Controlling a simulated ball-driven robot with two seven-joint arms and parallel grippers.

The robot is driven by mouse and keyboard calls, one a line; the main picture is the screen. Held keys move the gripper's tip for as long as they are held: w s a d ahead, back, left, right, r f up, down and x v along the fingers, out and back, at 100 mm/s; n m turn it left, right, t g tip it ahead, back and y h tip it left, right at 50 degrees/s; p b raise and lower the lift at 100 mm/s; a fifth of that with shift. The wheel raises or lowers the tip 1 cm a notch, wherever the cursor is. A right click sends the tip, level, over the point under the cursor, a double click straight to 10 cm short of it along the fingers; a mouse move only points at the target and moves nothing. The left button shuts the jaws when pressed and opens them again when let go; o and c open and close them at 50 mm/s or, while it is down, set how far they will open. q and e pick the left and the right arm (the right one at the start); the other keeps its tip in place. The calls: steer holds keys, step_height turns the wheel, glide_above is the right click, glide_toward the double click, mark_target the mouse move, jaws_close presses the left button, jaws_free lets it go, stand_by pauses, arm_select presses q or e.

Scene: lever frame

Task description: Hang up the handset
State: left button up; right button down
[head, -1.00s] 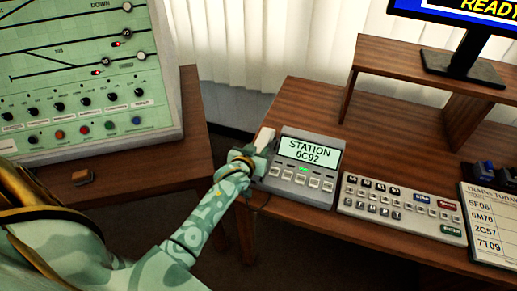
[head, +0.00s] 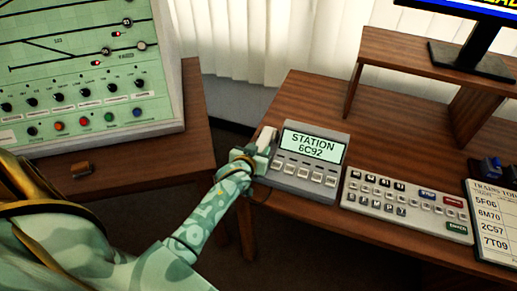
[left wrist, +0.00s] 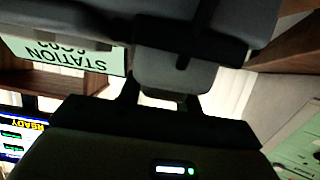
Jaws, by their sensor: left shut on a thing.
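The phone unit (head: 309,160) is a grey desk box with a lit screen reading "STATION 6C92" and a row of buttons. The pale handset (head: 266,139) is at the unit's left side, partly hidden by my left gripper (head: 254,157). My left gripper is shut on the handset. In the left wrist view the grey handset (left wrist: 175,75) spans the top, between the dark fingers of my left gripper (left wrist: 162,100). The phone screen (left wrist: 65,55) shows upside down behind it. I cannot tell whether the handset is seated in its cradle. My right gripper is not in view.
A keypad (head: 407,205) lies right of the phone, and a train list board (head: 492,222) beyond it. A monitor (head: 470,55) stands on a raised shelf. A green track panel (head: 85,75) stands on the left desk, with a gap between the desks.

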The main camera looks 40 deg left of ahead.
arm_select(q)
steer(key=shift+f, duration=0.1)
stand_by(0.3)
steer(key=o, duration=1.2)
steer(key=shift+c, duration=0.2)
steer(key=shift+s, duration=0.1)
steer(key=shift+s+d+r, duration=0.1)
steer(key=shift+s+r, duration=0.1)
steer(key=shift+s, duration=0.05)
steer(key=p+v, duration=0.5)
steer(key=v, duration=1)
steer(key=shift+s+d+p, duration=0.15)
steer(key=shift+s+p, duration=0.15)
